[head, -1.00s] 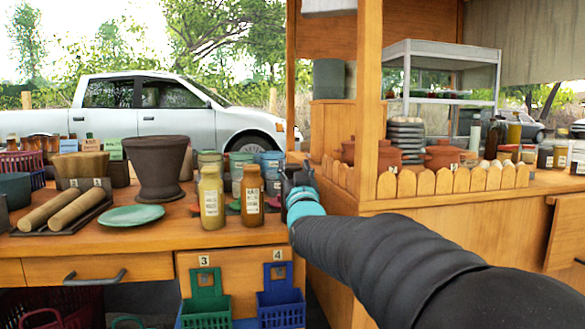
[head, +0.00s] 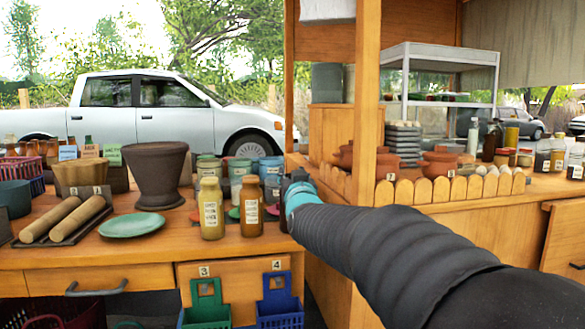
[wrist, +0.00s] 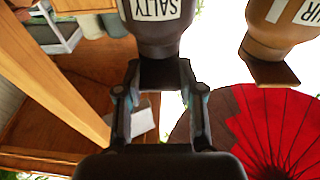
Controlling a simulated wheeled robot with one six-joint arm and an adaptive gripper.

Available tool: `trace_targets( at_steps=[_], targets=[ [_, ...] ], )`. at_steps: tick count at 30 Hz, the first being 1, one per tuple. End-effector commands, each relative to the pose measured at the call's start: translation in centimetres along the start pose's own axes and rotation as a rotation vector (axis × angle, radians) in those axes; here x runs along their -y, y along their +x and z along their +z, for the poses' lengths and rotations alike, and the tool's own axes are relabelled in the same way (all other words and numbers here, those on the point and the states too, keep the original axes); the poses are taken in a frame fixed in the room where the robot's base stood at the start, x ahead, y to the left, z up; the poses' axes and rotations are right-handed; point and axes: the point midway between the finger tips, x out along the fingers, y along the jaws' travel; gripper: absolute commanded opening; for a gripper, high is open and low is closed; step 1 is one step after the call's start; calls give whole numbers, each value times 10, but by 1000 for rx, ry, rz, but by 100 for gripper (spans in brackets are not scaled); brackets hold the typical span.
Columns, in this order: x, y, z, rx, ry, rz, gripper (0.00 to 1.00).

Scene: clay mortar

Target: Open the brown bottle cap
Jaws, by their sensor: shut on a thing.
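In the wrist view, my gripper (wrist: 160,73) has its two fingers closed on the dark cap (wrist: 160,78) of a dark brown bottle (wrist: 166,40) labelled SALTY, which appears upside down there. In the head view, my gripper (head: 298,183) is at the counter's right end, over a dark bottle (head: 285,219) that is mostly hidden. A lighter brown bottle (head: 251,208) stands just left of it; it seems to be the one with a label ending in UR in the wrist view (wrist: 281,35), its brown cap (wrist: 270,70) free of my fingers.
A yellow bottle (head: 211,212) stands left of the brown one, with several jars (head: 242,170) behind. A green plate (head: 132,225), wooden rollers (head: 78,220) and a large pot (head: 155,175) lie further left. A wooden post (head: 367,100) and a second counter (head: 460,200) are close on the right.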

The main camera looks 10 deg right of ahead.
Motion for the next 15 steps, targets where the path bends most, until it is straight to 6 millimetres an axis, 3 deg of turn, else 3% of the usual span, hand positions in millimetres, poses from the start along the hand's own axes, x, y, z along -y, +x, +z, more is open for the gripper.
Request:
trace_targets(
  at_steps=[1,3,15],
  targets=[
    [0,2,-11,31,0,0,3],
    [0,4,-13,71,0,0,3],
    [0,6,-11,202,1,-1,3]
  ],
)
